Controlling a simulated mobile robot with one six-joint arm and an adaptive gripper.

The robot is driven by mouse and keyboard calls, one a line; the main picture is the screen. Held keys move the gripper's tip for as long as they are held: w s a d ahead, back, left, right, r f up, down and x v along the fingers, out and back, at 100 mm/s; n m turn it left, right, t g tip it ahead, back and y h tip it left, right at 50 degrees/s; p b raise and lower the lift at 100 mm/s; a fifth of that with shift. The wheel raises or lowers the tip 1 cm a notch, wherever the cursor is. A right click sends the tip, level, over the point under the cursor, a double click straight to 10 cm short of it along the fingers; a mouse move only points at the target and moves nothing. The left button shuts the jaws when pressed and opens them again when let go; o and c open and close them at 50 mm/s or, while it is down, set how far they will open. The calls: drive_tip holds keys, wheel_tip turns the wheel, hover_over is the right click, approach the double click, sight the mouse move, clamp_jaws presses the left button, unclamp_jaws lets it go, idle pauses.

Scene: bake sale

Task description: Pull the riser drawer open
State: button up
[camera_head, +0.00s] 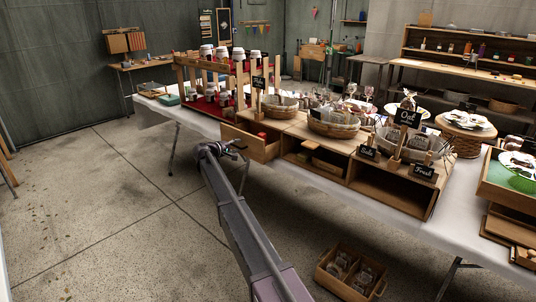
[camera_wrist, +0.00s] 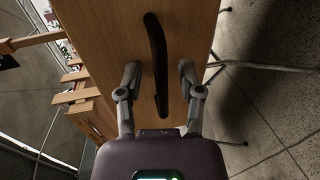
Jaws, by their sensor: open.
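The riser drawer (camera_head: 246,145) is at the left end of the wooden riser in the head view. It stands out from the riser, and part of its inside shows with something red in it. Its wooden front (camera_wrist: 195,20) fills the middle of the wrist view, with a long black handle (camera_wrist: 155,45) on it. My gripper (camera_wrist: 159,70) is open, with one finger on each side of the handle and gaps showing on both sides. I cannot tell how deep the fingers reach. In the head view my gripper (camera_head: 222,148) is just in front of the drawer.
The riser (camera_head: 393,190) has open compartments right of the drawer, with baskets and small black signs on top. A white-clothed table (camera_head: 460,228) carries it. A wooden crate (camera_head: 350,272) with bags stands on the floor. The floor (camera_head: 100,220) to the left is clear.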

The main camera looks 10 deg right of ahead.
drive_tip(key=x, duration=0.3)
drive_tip(key=r+x, duration=0.1)
drive_tip(key=x, duration=0.2)
drive_tip(key=r+x, duration=0.1)
drive_tip(key=x, duration=0.2)
drive_tip(key=shift+w+d, duration=0.25)
drive_tip(key=shift+d, duration=0.05)
drive_tip(key=shift+s, duration=0.1)
drive_tip(key=p+v, duration=0.3)
drive_tip(key=v, duration=1)
drive_tip(key=s+d+r+m+g+y+p, duration=0.1)
drive_tip(key=s+d+p, duration=0.3)
drive_tip(key=s, duration=0.5)
drive_tip(key=s+d+r+m+g+y+p, duration=0.2)
drive_tip(key=s+d+r+g+p, duration=0.1)
drive_tip(key=s+p, duration=0.5)
drive_tip(key=s+d+r+m+g+y+p, duration=0.1)
drive_tip(key=s+d+r+g+y+p, duration=0.1)
drive_tip(key=s+d+r+p, duration=0.2)
drive_tip(key=s+p, duration=0.3)
drive_tip(key=s, duration=0.3)
drive_tip(key=shift+s+d+m+y, duration=0.3)
drive_tip(key=shift+s+d, duration=0.05)
drive_tip(key=shift+d, duration=0.05)
drive_tip(key=shift+r, duration=0.15)
